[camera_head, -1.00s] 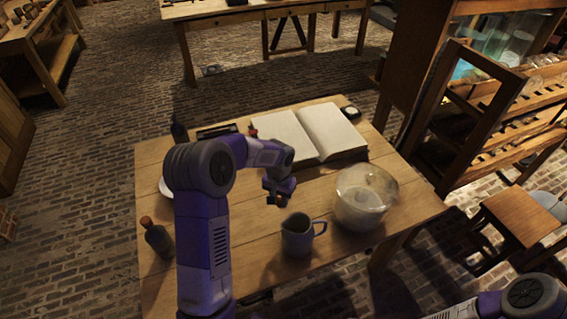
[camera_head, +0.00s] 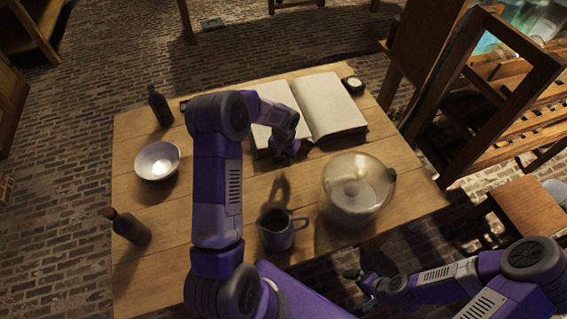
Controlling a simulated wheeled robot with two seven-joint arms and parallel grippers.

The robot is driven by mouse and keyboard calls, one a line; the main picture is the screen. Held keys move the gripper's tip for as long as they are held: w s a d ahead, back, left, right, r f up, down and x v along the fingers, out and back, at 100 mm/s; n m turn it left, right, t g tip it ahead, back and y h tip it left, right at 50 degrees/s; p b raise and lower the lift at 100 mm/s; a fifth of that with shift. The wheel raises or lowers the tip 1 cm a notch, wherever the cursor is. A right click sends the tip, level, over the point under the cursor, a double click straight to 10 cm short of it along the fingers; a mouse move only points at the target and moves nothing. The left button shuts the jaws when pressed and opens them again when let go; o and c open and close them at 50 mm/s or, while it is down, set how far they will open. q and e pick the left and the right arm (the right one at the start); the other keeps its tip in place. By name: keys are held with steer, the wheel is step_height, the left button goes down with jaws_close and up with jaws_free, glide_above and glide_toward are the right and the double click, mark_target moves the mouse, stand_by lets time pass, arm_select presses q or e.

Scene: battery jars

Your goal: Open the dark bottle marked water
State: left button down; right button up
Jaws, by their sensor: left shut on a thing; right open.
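A dark bottle (camera_head: 160,107) stands upright at the table's back left; its top looks dark and no cork shows. A second dark bottle (camera_head: 129,228) with a brown cork (camera_head: 107,212) stands at the front left. No marking is readable on either. My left gripper (camera_head: 286,157) is over the table by the open book's near edge, away from both bottles. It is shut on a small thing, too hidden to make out. My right gripper (camera_head: 362,287) is open and empty, low beyond the table's front edge.
A white bowl (camera_head: 157,161) lies between the bottles. A grey mug (camera_head: 276,232) and a round glass vessel (camera_head: 358,187) stand at the front. The open book (camera_head: 329,104) fills the back; a small round dark object (camera_head: 352,85) lies by it. My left arm crosses the table's middle.

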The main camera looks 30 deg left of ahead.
mark_target(284, 160)
arm_select(q)
step_height(284, 160, down, 3)
steer(key=shift+r+b, duration=0.1)
steer(key=shift+b, duration=0.2)
steer(key=shift+f, duration=0.2)
steer(key=shift+f, duration=0.15)
steer(key=c, duration=0.8)
jaws_free()
steer(key=shift+c, duration=0.2)
